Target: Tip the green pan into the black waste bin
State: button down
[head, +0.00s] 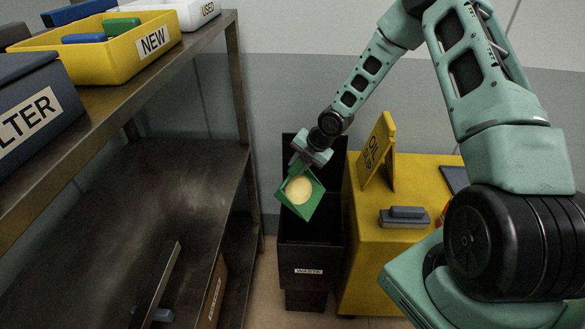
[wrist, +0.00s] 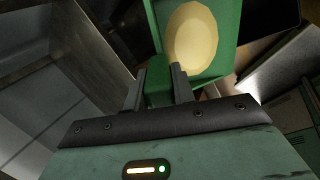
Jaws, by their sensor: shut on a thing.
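The green pan (head: 308,206) is a small square tray with a pale yellow round mass (head: 299,189) in it. My gripper (head: 306,163) is shut on the pan's edge and holds it over the black waste bin (head: 309,250), labelled WASTE. The pan is tilted, its inside facing my head camera. In the wrist view my gripper's fingers (wrist: 160,88) grip the green pan (wrist: 228,40) at its near part, and the yellow mass (wrist: 193,37) shows in it, stretched toward the fingers. The bin's inside is partly hidden behind the pan.
A metal shelf (head: 170,190) stands left, holding a yellow NEW bin (head: 115,55) and a white USED bin (head: 190,12).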

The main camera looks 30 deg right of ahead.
jog(key=shift+s+d+f+t+b, duration=0.3)
jog(key=shift+s+d+f+b, duration=0.15)
jog(key=shift+f+b, duration=0.1)
jog(key=s+d+f+t+y+b, duration=0.4)
jog(key=s+f+t+b, duration=0.2)
jog(key=b, duration=0.6)
jog(key=shift+s+d+f, duration=0.25)
jog(key=shift+s+f, duration=0.35)
jog(key=shift+s, duration=0.05)
